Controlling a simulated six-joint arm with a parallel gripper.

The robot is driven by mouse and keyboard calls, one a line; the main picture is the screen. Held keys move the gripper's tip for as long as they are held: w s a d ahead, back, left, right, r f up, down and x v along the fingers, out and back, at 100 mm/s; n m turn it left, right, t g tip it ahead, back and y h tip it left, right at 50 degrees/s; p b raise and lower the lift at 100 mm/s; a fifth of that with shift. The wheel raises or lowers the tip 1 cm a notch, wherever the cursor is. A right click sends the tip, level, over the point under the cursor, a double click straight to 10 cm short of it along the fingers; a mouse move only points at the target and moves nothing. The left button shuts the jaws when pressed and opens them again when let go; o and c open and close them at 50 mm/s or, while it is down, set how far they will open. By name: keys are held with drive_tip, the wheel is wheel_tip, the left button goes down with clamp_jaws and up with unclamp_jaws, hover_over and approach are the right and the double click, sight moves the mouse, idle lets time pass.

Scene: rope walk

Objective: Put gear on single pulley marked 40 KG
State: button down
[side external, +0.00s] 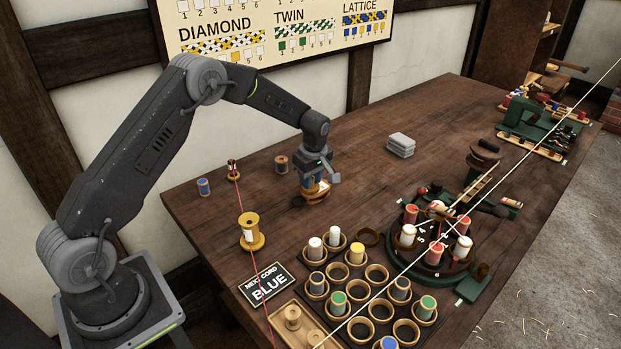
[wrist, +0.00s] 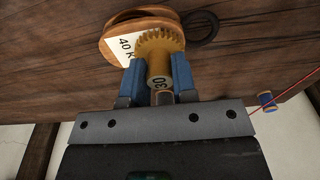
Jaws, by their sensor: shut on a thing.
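My gripper (side external: 316,178) points down over the back-middle part of the table. In the wrist view its blue fingers (wrist: 156,82) are shut on the hub of a brass-coloured toothed gear (wrist: 162,43), with the number 30 on the hub's end. The wooden pulley (wrist: 124,30) lies just beyond the gear, and its white label reads "40 K", the rest covered by the gear. The gear overlaps the pulley in the picture; I cannot tell whether they touch. In the side view the pulley (side external: 312,199) sits on the table right under my gripper.
A dark ring (wrist: 204,28) lies beside the pulley. A cup rack and a round green machine (side external: 474,274) fill the front.

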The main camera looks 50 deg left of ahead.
drive_tip(key=shift+f, duration=0.15)
drive_tip(key=c, duration=0.9)
unclamp_jaws()
